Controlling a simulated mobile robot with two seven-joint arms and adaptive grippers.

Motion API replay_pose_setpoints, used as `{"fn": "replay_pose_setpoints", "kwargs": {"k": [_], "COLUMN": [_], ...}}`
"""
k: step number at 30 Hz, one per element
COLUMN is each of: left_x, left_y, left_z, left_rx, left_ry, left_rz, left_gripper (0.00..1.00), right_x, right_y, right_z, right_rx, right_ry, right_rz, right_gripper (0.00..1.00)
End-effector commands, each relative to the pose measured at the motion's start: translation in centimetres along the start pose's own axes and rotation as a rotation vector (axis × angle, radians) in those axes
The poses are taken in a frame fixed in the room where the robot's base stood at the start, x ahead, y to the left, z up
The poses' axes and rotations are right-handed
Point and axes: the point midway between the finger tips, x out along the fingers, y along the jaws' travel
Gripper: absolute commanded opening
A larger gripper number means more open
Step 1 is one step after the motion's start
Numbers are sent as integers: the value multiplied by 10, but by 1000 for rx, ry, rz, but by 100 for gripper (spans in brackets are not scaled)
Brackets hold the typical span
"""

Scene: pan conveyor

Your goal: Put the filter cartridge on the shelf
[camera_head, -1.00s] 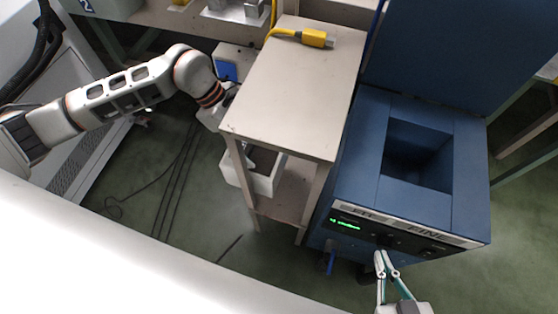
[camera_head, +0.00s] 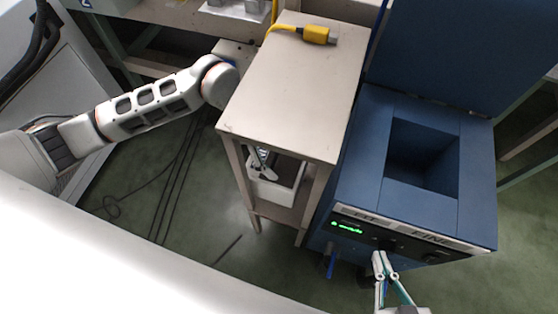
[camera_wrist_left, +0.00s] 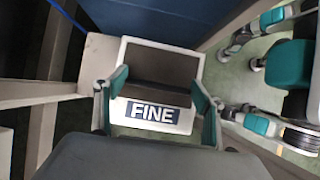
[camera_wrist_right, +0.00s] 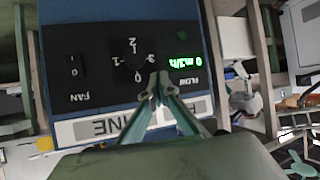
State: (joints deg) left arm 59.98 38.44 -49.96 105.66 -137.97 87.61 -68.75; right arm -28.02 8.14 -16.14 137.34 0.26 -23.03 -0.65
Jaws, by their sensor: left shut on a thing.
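The filter cartridge (camera_head: 278,188) is a white box with a dark recessed middle, seen in the head view between the legs of a beige stand, under its top board. In the left wrist view the cartridge (camera_wrist_left: 153,60) shows a dark FINE label. My left gripper (camera_wrist_left: 158,100) is shut on it, one teal finger at each side. The stand's lower shelf (camera_head: 296,213) is below the cartridge; I cannot tell whether they touch. My right gripper (camera_head: 380,263) is shut and empty, in front of the blue machine's panel; its fingertips meet in the right wrist view (camera_wrist_right: 158,82).
The blue machine (camera_head: 470,190) with a square top opening stands right of the stand. Its panel (camera_wrist_right: 120,60) has a dial and lit green display. A yellow connector (camera_head: 316,34) lies on the stand's top board (camera_head: 300,90). Cables run over the floor at left.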

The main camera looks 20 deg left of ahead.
Motion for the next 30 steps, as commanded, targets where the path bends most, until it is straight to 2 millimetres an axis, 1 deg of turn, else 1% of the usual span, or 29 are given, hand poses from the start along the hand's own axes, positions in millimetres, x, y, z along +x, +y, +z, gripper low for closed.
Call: {"fn": "replay_pose_setpoints", "kwargs": {"k": [2, 8, 10, 11, 12, 16, 18, 22, 23, 24, 30], "left_x": [5, 34, 42, 45, 47, 43, 43, 44, 45, 44, 45], "left_y": [0, -3, -3, -3, -2, 0, 0, 1, 0, 0, 0], "left_z": [-2, -18, -23, -22, -22, -20, -19, -20, -21, -21, -21], "left_rx": [-1, -6, -6, -5, -4, 0, 0, 1, -1, -1, -1], "left_ry": [-2, -3, -4, -5, -4, -2, -2, -1, 1, 1, 0], "left_rz": [-1, -9, -8, -8, -7, 1, 1, 1, 0, 0, 0], "left_gripper": [14, 14, 14, 14, 14, 14, 14, 14, 72, 76, 76], "right_x": [0, 2, 3, 4, 5, 5, 5, 5, 5, 5, 4], "right_y": [-1, -8, -11, -12, -13, -12, -11, -11, -11, -11, -12], "right_z": [2, 4, -1, -2, -7, -24, -26, -24, -23, -22, -16], "right_rx": [5, 32, 42, 48, 53, 59, 58, 58, 58, 57, 57], "right_ry": [-2, 1, 15, 18, 30, 64, 68, 63, 61, 59, 47], "right_rz": [-1, -14, -21, -24, -26, -23, -22, -22, -22, -22, -22], "right_gripper": [0, 0, 0, 0, 0, 0, 0, 0, 0, 0, 0]}}
